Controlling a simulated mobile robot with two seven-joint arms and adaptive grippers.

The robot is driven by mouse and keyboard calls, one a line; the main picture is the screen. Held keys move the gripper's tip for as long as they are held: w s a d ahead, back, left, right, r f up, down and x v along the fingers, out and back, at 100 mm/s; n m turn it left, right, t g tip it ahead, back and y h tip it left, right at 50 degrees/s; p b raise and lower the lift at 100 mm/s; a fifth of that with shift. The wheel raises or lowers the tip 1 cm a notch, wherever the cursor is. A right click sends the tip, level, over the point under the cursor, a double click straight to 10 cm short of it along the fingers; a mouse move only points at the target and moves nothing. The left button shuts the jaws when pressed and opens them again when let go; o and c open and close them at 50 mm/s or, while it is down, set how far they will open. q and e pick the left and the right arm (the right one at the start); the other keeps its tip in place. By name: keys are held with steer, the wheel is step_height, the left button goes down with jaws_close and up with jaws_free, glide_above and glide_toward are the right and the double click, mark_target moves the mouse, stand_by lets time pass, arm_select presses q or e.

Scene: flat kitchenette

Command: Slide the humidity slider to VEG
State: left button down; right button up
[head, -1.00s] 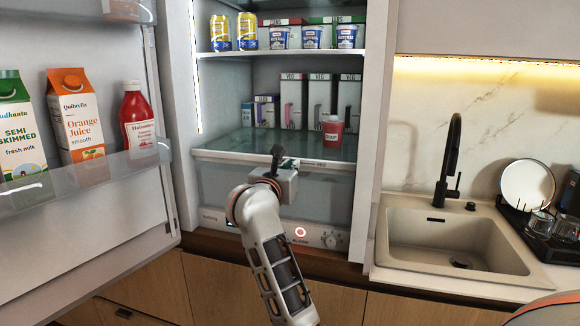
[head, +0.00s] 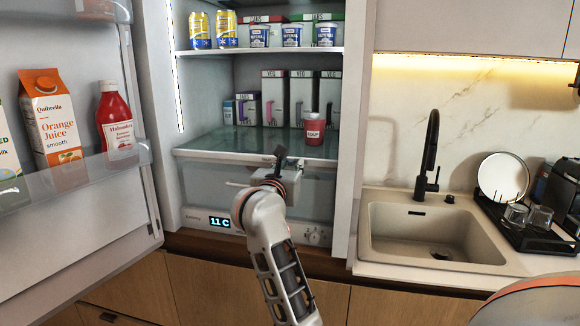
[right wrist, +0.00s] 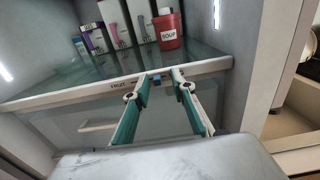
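In the head view my right gripper (head: 279,156) is in front of the shelf edge and hides the slider. My left gripper is not in view.
A red soup tub (head: 314,128) stands on the glass shelf just behind the gripper. The clear drawer (head: 215,187) with its handle is below. The open fridge door (head: 95,220) holds orange juice and ketchup at left. A sink (head: 480,256) is at right.

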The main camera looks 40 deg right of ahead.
steer(key=v, duration=0.7)
steer(key=shift+s+a, duration=0.15)
steer(key=shift+s, duration=0.05)
stand_by(0.3)
